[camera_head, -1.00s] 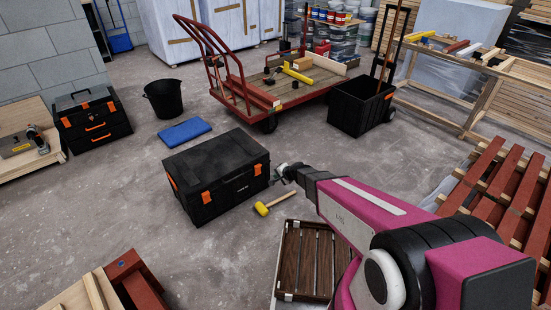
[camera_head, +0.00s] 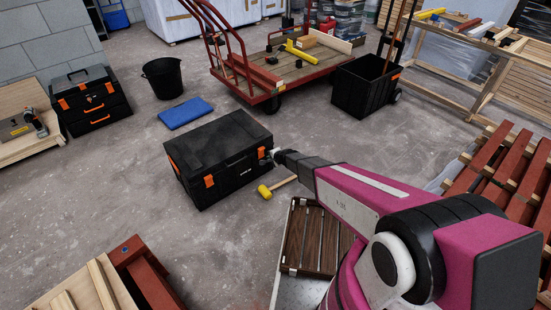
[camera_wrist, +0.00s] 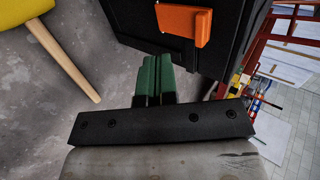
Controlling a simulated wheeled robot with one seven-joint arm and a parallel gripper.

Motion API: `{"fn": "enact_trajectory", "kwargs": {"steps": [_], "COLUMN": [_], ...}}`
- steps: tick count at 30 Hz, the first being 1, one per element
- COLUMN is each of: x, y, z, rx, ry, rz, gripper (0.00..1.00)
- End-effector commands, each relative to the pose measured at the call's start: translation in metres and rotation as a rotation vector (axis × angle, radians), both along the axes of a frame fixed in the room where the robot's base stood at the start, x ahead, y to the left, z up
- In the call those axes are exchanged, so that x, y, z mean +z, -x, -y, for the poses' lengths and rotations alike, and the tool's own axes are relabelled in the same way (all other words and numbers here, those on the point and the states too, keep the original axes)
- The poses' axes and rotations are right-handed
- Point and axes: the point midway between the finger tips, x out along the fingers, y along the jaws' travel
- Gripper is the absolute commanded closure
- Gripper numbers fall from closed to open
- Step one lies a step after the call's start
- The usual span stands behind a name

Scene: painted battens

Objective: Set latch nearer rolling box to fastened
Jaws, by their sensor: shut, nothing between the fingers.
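A black chest (camera_head: 225,150) with orange latches stands on the floor. Its front-left latch (camera_head: 209,181) lies on the front face. The right latch (camera_head: 262,153) is the one nearer the black rolling box (camera_head: 362,88), and shows large in the wrist view (camera_wrist: 183,24). My gripper (camera_head: 273,153) is beside the chest's right front corner, just right of that latch. In the wrist view its green fingers (camera_wrist: 154,72) are together and empty, below the latch with a gap in the picture.
A yellow mallet (camera_head: 265,191) lies on the floor in front of the chest, below my gripper. A slatted wooden crate (camera_head: 288,255) lies nearer me. A blue lid (camera_head: 185,113), black bucket (camera_head: 163,78) and red cart (camera_head: 268,97) stand behind. Floor left of the chest is clear.

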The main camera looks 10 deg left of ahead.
Motion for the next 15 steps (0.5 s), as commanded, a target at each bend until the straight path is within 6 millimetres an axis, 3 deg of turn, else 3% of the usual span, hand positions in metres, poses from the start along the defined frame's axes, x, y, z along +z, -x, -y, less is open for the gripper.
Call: {"fn": "enact_trajectory", "kwargs": {"steps": [6, 15], "x": [0.001, 0.003], "y": [-0.023, -0.028], "z": [-0.027, -0.033], "rx": [0.001, 0.000], "ry": [-0.001, 0.000], "rz": [0.002, 0.000], "gripper": [1.00, 1.00]}}
